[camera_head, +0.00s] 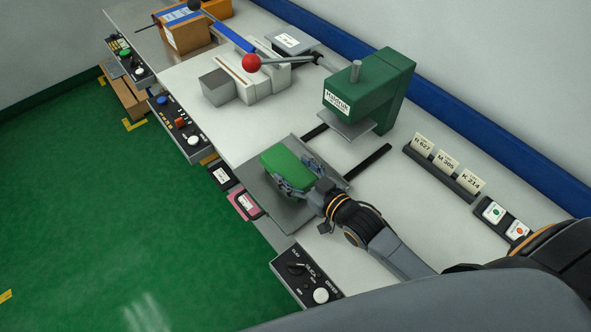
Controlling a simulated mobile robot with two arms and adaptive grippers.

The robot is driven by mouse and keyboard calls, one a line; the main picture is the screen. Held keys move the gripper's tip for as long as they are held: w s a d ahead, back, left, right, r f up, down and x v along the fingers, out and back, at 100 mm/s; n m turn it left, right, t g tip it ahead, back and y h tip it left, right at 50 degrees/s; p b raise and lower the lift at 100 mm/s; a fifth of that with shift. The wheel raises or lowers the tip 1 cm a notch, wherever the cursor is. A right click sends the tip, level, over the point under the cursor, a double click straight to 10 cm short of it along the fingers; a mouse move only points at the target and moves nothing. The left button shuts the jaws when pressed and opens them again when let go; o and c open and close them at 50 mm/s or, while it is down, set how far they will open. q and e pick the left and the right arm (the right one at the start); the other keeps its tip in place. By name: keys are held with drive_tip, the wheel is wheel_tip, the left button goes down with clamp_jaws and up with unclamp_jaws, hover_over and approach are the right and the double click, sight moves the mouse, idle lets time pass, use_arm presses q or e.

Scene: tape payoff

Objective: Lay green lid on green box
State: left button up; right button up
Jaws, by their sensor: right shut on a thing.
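The green lid (287,160) is in my right gripper (298,177), over the grey plate (258,193) in front of the green press. My right gripper's fingers are shut on its near side. The green box cannot be told apart from the lid; from this view I cannot tell whether it lies under the lid, or whether lid and box touch. My left gripper is out of view.
The green press (386,92) stands just behind the plate. A lever with a red ball (251,63) reaches out from a pale fixture (262,84) at its left. Labelled cards (446,161) stand in a rack at right. A control panel (305,277) sits at the front edge.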

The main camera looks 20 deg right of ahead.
drive_tip(key=o, duration=1.2)
drive_tip(key=v, duration=1.2)
